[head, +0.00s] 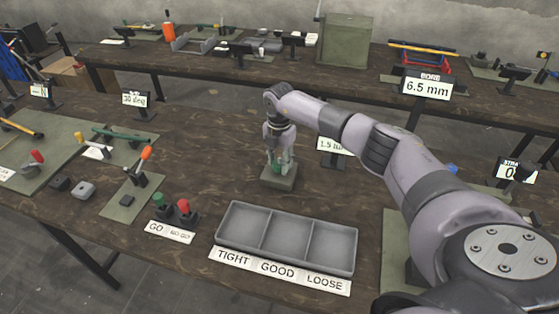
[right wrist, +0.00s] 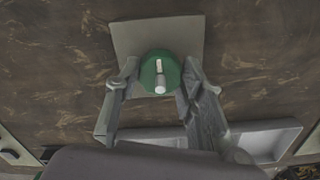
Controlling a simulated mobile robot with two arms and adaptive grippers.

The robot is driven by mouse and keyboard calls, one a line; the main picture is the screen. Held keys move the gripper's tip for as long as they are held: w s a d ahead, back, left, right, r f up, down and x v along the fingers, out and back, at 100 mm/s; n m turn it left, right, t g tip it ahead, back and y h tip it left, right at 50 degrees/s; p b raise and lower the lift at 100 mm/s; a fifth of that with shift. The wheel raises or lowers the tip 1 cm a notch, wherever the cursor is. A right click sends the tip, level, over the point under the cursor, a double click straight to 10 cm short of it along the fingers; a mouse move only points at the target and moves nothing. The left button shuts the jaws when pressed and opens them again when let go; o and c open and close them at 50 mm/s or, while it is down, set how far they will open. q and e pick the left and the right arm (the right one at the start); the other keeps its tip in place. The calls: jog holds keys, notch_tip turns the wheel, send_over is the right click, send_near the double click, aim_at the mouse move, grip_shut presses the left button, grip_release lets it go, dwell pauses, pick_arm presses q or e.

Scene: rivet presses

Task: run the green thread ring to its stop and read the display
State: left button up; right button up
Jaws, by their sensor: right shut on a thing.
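The green thread ring (head: 277,168) sits on a grey-green block (head: 280,183) in the middle of the near table. In the right wrist view the ring (right wrist: 150,72) is round, with a pale pin or screw end at its centre. My right gripper (head: 279,160) points down over the block, its two fingers shut on the ring from both sides. A small display (head: 331,146) stands just behind and right of the block. It reads about "1.5", and my right arm covers its right part. My left gripper is not in view.
A grey three-part tray (head: 232,222) labelled TIGHT, GOOD, LOOSE lies in front. GO and NO-GO plugs (head: 183,208) stand to its left. A "6.5 mm" bore display (head: 427,87) stands behind my right arm.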

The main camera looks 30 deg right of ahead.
aim_at(279, 163)
jog(key=shift+a+f, duration=0.1)
jog(key=shift+a, duration=0.05)
jog(key=o, duration=1.1)
jog(key=shift+o, duration=0.2)
notch_tip(279, 163, up, 12)
